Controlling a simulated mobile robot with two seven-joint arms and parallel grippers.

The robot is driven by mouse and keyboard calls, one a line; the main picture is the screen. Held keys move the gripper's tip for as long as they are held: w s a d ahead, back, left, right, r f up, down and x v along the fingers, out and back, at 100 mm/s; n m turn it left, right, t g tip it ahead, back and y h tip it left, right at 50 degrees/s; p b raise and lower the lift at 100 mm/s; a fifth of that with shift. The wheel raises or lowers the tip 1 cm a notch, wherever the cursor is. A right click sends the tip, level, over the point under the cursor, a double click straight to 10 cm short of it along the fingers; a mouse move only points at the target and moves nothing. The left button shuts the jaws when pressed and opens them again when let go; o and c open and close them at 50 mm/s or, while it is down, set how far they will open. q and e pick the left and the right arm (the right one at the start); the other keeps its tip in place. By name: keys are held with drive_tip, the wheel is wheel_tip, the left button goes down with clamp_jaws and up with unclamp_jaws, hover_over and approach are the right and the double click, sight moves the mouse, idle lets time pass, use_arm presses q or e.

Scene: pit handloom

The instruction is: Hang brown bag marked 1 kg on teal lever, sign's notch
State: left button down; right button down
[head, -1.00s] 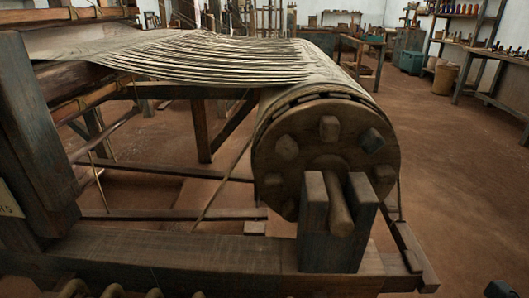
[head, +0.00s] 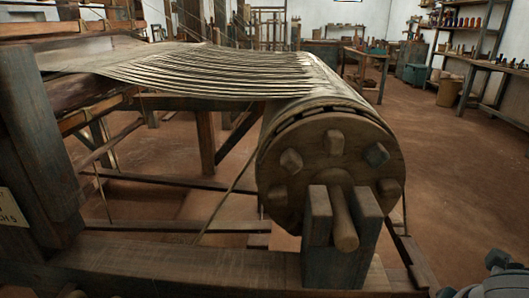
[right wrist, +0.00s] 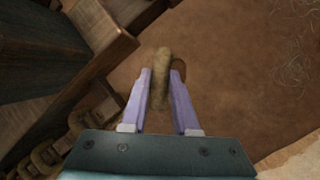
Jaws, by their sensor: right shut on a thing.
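In the right wrist view my right gripper (right wrist: 160,85) has its two purple fingers closed on a brown, rounded, narrow thing (right wrist: 161,75), seemingly the bag. No 1 kg mark shows on it. It is held over brown floor, beside dark timber. In the head view a cream sign (head: 11,208) is on the dark post at the left edge. It is cut off by the frame, and only the end of its lettering shows, seemingly "CH 5". I make out no teal lever in either view. My left gripper is out of view.
A large wooden beam roller (head: 330,165) with pegs, wound with pale threads (head: 220,70), rests in a forked block (head: 341,240) on a long low beam (head: 180,262). Several tan loops (right wrist: 45,155) show lower left in the wrist view. Floor (head: 450,170) on the right is open.

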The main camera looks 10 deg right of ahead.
drive_tip(key=w+a+r+m+g+h, duration=0.1)
drive_tip(key=w+a+r+m+g, duration=0.2)
drive_tip(key=r+m, duration=0.45)
drive_tip(key=w+a+r+m+g+h, duration=0.1)
drive_tip(key=w+a+r+m+g, duration=0.1)
drive_tip(key=w+r+m, duration=0.4)
drive_tip(key=s+a+r+m+g+y, duration=0.25)
drive_tip(key=r+m, duration=0.35)
drive_tip(key=r, duration=0.5)
drive_tip(key=s+a+r+m+g+y, duration=0.1)
drive_tip(key=s+a+r+m, duration=0.35)
drive_tip(key=r, duration=0.65)
drive_tip(key=shift+a+n+h, duration=0.5)
drive_tip(key=shift+a+h, duration=0.05)
drive_tip(key=shift+a, duration=1.35)
wheel_tip(320, 180, up, 15)
drive_tip(key=p, duration=1.5)
drive_tip(key=shift+w, duration=0.2)
